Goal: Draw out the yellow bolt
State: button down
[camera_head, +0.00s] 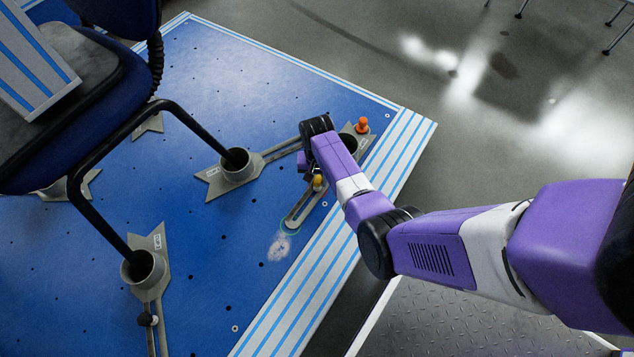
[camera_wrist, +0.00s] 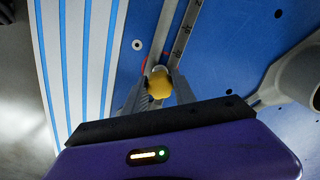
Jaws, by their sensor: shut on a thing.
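The yellow bolt (camera_wrist: 160,83) sits between the two finger tips of my gripper (camera_wrist: 160,92) in the wrist view. The fingers are shut on its rounded head. In the head view the yellow bolt (camera_head: 318,182) shows just left of my forearm, over the slotted grey bar (camera_head: 297,217) on the blue platform. My gripper (camera_head: 312,178) is largely hidden behind my own arm there. The bolt's lower part is hidden, so I cannot tell how deep it sits in the slot.
An orange knob (camera_head: 362,125) stands near a grey cup bracket beyond my wrist. A dark chair (camera_head: 85,110) has its legs in grey cups (camera_head: 238,166) on the blue platform (camera_head: 215,270). Open floor lies at upper right.

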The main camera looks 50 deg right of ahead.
jog(key=shift+r+p, duration=2.25)
jog(key=shift+r+p, duration=2.05)
jog(key=shift+p, duration=0.15)
